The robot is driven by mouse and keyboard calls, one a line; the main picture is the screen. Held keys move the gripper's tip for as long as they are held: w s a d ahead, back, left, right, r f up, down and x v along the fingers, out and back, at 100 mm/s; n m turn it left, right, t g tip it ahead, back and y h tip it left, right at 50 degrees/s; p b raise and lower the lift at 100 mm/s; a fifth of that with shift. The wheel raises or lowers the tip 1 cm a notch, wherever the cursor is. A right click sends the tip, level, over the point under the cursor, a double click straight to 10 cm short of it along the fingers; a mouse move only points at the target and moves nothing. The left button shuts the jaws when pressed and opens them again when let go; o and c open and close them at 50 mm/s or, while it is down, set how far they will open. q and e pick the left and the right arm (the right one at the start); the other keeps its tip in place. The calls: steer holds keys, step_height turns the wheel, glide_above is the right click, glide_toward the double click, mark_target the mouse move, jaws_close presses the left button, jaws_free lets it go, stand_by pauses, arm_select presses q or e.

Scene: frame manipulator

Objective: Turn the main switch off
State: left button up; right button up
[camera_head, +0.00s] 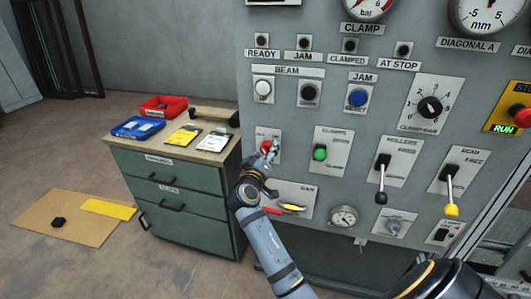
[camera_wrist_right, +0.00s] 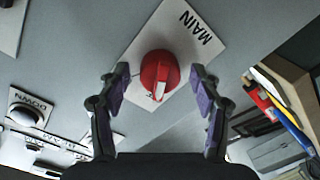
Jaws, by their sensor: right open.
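The main switch is a red round knob with a white pointer mark, on a white plate labelled MAIN. It shows in the right wrist view (camera_wrist_right: 160,68) and, partly covered by my gripper, in the head view (camera_head: 266,146). My right gripper (camera_head: 268,157) is at the panel's lower left, right by the knob. In the wrist view its open fingers (camera_wrist_right: 160,82) stand on either side of the knob, with gaps between. I cannot tell whether the tips reach around it. The knob's lower plate lettering is mostly hidden. My left gripper is not in view.
The grey panel (camera_head: 225,75) carries a green button (camera_head: 320,153), levers (camera_head: 382,178) and gauges nearby. Left stands a green drawer cabinet (camera_head: 185,185) with a red tray (camera_head: 163,107), a blue tray (camera_head: 138,128) and cards. A brown mat (camera_head: 65,215) lies on the floor.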

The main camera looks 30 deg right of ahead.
mark_target(269, 119)
step_height(269, 119, up, 10)
stand_by(0.4)
